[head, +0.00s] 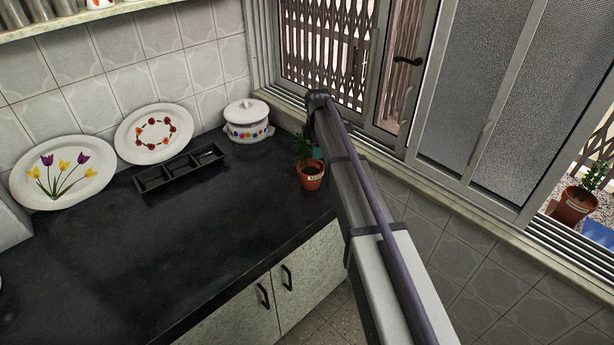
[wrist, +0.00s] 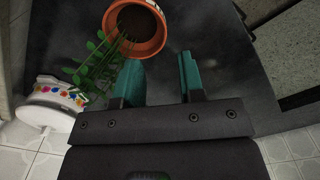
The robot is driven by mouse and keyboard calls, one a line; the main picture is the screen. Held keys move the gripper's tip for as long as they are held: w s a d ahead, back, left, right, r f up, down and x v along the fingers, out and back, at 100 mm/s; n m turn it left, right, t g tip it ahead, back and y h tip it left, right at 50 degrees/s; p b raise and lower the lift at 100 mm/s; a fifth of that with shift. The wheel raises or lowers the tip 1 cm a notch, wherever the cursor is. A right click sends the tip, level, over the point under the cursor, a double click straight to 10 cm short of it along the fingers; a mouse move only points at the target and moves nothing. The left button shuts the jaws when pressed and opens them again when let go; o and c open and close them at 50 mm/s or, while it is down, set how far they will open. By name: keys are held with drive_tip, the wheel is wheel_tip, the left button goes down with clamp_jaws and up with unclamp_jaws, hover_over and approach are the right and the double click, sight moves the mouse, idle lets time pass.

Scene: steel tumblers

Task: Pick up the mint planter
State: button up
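The mint planter (head: 311,178) is a terracotta pot with a leafy green plant and a small pale label, too small to read. It stands upright on the dark counter near its right end. In the wrist view the pot (wrist: 130,48) shows its round rim and dark soil, with leaves stretching down to the left. My gripper (wrist: 160,58) is open, with two teal fingers apart and nothing held between them. The left finger is close to the pot's rim and overlaps the stems; contact cannot be told. In the head view my arm hides most of the gripper.
A white lidded pot (head: 247,128) stands behind the planter by the wall. A black divided tray (head: 178,170) and two decorated plates (head: 153,134) are further left. Windows and a sill (head: 440,178) border the right.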

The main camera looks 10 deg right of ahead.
sight(316, 173)
wheel_tip(316, 173, down, 11)
drive_tip(key=n+b, duration=0.3)
drive_tip(key=b, duration=0.8)
drive_tip(key=shift+r, duration=0.15)
clamp_jaws()
